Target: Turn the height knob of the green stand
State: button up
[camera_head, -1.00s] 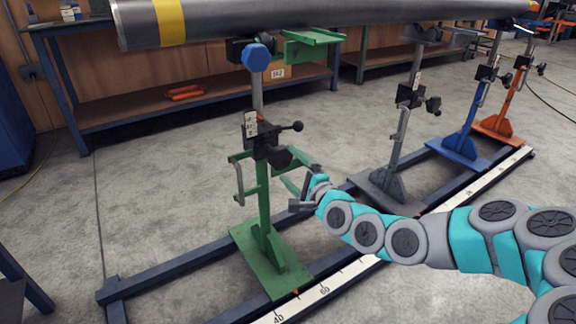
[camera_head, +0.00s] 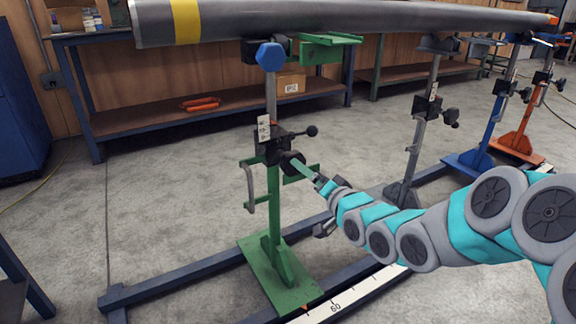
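The green stand (camera_head: 274,210) stands upright left of centre on its green base plate, under the grey pipe (camera_head: 330,22). A black clamp block is on its post, with a round black knob (camera_head: 291,161) low on its right and a black ball-ended lever (camera_head: 311,131) above. A blue knob (camera_head: 270,57) is near the top. My gripper (camera_head: 312,176) is at the end of my teal and grey arm, just right of and below the round black knob. I cannot tell whether it touches the knob. Its fingers are small and partly blend with green parts, so their opening is unclear.
Grey (camera_head: 412,150), blue (camera_head: 485,140) and orange (camera_head: 522,128) stands are farther right along dark floor rails. A workbench with an orange-red item (camera_head: 200,104) on its shelf is behind.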

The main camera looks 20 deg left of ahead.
aim_at(287, 157)
jog(key=w+a+n+b, duration=0.1)
jog(key=a+n, duration=0.1)
jog(key=n, duration=0.1)
jog(key=w+a+n+b, duration=0.2)
jog(key=a+n, duration=0.1)
jog(key=n, duration=0.1)
jog(key=w+a+r+n+y+b, duration=0.1)
jog(key=a+n+b, duration=0.1)
jog(key=n, duration=0.2)
jog(key=shift+w+a+r, duration=0.1)
jog(key=shift+w+a, duration=0.1)
dwell(0.4)
jog(key=shift+c, duration=0.2)
jog(key=c, duration=1.1)
